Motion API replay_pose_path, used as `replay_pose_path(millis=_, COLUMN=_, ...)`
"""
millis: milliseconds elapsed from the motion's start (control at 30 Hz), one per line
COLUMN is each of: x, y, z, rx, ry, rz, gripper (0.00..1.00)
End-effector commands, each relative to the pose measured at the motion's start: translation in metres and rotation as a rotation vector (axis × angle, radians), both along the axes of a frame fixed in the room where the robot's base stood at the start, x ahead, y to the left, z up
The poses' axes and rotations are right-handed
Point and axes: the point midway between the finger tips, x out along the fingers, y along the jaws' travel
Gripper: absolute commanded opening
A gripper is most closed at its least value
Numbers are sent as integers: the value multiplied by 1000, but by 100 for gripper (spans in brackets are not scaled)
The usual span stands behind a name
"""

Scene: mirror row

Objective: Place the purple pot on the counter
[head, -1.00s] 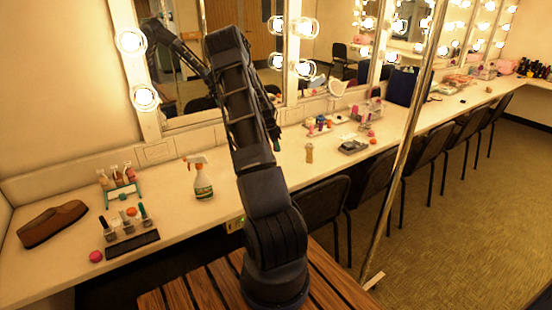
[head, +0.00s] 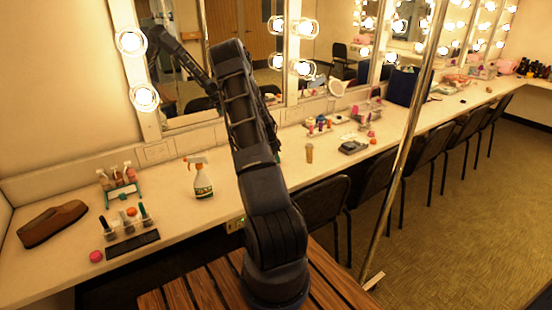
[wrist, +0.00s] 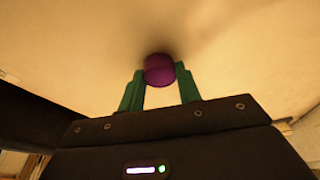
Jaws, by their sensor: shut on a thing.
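The purple pot (wrist: 159,70) shows in the wrist view between the tips of my gripper's two green fingers (wrist: 160,80). My gripper is shut on it. The pale counter surface (wrist: 230,50) lies just beyond the pot, with a dark shadow close around the pot. I cannot tell whether the pot touches the counter. In the head view my arm hides the pot and nearly all of the gripper, which is over the counter (head: 235,165).
A spray bottle (head: 203,180) stands left of my arm. Further left are a brown shoe (head: 52,223), a rack of bottles (head: 127,225) and a pink pot (head: 96,257). A small tan bottle (head: 309,153) stands right of my arm. A metal pole (head: 402,160) rises in front of the chairs.

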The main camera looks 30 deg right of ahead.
Motion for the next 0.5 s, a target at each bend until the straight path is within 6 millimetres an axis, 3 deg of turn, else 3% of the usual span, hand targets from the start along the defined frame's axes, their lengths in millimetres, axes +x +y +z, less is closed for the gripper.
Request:
replay_pose_path(millis=67, x=0, y=0, z=-2, rx=0, ry=1, rz=0, gripper=12)
replay_pose_path(millis=100, x=0, y=0, z=-2, rx=0, ry=1, rz=0, gripper=40)
replay_pose_path(millis=200, x=0, y=0, z=-2, rx=0, ry=0, rz=0, gripper=55)
replay_pose_path(millis=500, x=0, y=0, z=0, rx=0, ry=0, rz=0, gripper=55)
